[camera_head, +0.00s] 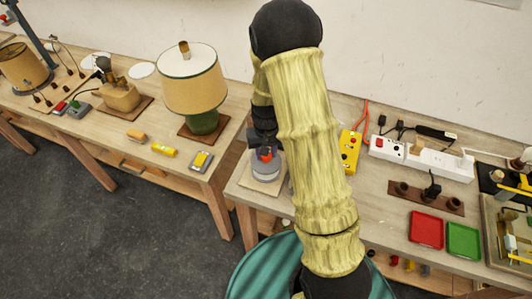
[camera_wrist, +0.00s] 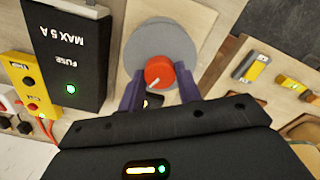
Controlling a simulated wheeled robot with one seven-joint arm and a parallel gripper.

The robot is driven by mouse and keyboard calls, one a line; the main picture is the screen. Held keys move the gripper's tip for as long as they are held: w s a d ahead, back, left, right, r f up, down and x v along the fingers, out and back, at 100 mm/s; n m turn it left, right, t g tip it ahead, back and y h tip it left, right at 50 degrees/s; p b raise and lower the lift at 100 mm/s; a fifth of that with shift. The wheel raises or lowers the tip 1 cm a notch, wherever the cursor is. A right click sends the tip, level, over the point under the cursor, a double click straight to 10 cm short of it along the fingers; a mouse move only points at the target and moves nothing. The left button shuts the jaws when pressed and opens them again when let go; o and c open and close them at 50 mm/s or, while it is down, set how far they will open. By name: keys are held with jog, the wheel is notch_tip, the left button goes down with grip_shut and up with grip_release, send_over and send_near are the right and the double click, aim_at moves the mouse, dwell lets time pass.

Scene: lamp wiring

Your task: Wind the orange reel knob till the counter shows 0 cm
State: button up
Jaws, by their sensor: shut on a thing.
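The orange reel knob (camera_wrist: 159,72) sits on top of a round grey reel (camera_wrist: 160,40) in the wrist view, with a pale mark near its lower edge. My gripper (camera_wrist: 160,90) is shut on the knob, one purple-grey finger at each side. In the head view the reel (camera_head: 266,170) stands on a light board near the left end of the right table, and the knob (camera_head: 264,156) shows just under my gripper (camera_head: 265,150). A small dark display by the knob is partly hidden by my gripper in the wrist view. I cannot read a number on the counter.
A black fuse box marked MAX 5 A (camera_wrist: 68,55) stands close beside the reel, with a yellow box (camera_wrist: 30,85) beyond it. Red (camera_head: 426,229) and green (camera_head: 463,241) trays lie to the right. A lamp (camera_head: 196,80) stands on the left table, across a gap.

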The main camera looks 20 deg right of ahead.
jog(key=n+b, duration=0.1)
jog(key=n, duration=0.4)
dwell(0.4)
jog(key=o, duration=1)
jog(key=shift+r, duration=0.1)
notch_tip(320, 180, up, 17)
jog(key=b, duration=0.2)
jog(key=shift+r, duration=0.15)
